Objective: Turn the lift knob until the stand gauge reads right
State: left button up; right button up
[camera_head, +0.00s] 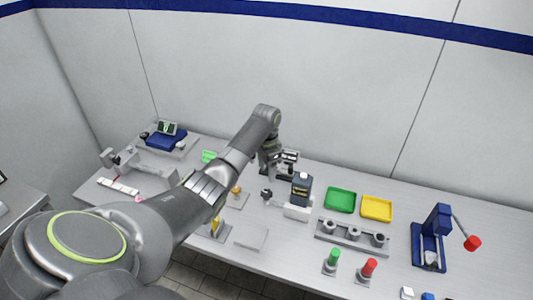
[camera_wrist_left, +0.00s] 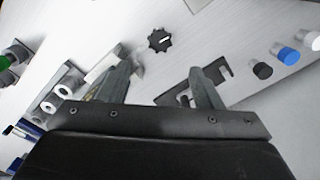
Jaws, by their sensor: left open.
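A black lobed knob (camera_wrist_left: 159,40) shows in the left wrist view, just beyond my fingertips and roughly centred between them. My left gripper (camera_wrist_left: 160,74) is open and empty, apart from the knob. In the head view my left gripper (camera_head: 274,166) is above the back middle of the bench, partly hidden by its own arm. A small dark knob (camera_head: 266,194) shows at the left of a grey block (camera_head: 297,212); I cannot tell if it is the same knob. A dark device (camera_head: 302,187) stands behind that block. No gauge reading can be made out. My right gripper is not in view.
Green (camera_head: 340,200) and yellow (camera_head: 377,209) trays lie right of the dark device. A grey holder with round sockets (camera_head: 352,236) stands before them. A blue press-like device (camera_head: 431,240) with a red-ended lever is farther right. A flat grey plate (camera_head: 251,237) lies in front.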

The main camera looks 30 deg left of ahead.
pick_arm(q)
notch_tip(320, 180, up, 6)
jog(key=b, duration=0.1)
jog(key=shift+r, duration=0.25)
jog(key=shift+f, duration=0.1)
